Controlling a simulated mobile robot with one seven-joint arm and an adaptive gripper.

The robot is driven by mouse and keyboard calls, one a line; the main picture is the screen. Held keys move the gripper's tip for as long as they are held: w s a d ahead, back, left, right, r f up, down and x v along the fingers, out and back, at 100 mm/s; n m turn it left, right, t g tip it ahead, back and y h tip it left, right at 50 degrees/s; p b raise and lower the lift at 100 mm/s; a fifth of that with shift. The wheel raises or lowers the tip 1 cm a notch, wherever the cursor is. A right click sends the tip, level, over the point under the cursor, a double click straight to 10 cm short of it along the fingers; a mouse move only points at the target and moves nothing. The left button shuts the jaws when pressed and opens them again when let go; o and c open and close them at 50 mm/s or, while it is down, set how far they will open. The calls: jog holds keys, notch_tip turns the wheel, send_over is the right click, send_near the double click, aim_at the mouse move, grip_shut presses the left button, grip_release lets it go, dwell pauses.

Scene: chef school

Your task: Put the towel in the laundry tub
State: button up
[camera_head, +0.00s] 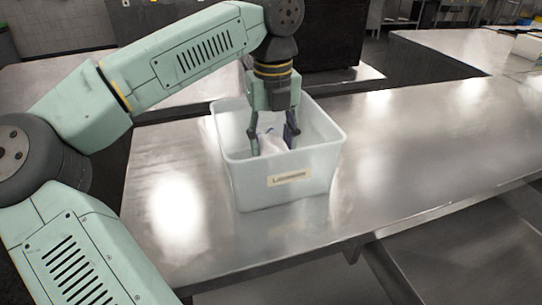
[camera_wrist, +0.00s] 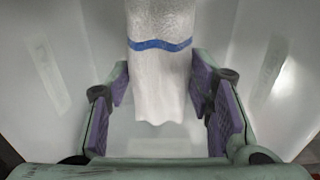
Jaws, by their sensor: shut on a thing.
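The white laundry tub (camera_head: 258,188), with a label on its front, stands on the metal table. My gripper (camera_head: 272,143) reaches down into the tub, fingers below the rim. It is shut on the white towel (camera_head: 269,139), which is bunched between the fingers and inside the tub walls. In the wrist view the towel (camera_wrist: 160,75) hangs between the purple finger pads and shows a blue stripe. The pale tub walls (camera_wrist: 45,75) surround it on both sides. The tub's floor is mostly hidden in the head view.
The metal table (camera_head: 420,140) is clear to the right of the tub. A dark box-shaped appliance (camera_head: 333,35) stands behind. Another metal counter (camera_head: 460,48) is at the back right, with a pale container (camera_head: 527,46) on it.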

aim_at(272, 139)
notch_tip(272, 139, down, 4)
jog(key=shift+r+p, duration=0.15)
jog(key=shift+p, duration=0.3)
jog(key=shift+f, duration=0.3)
jog(key=shift+f, duration=0.1)
jog(key=shift+f+b, duration=0.15)
jog(key=shift+b, duration=0.2)
jog(key=o, duration=1.1)
notch_tip(272, 139, up, 13)
jog(key=shift+f+b, duration=0.2)
jog(key=shift+b, duration=0.25)
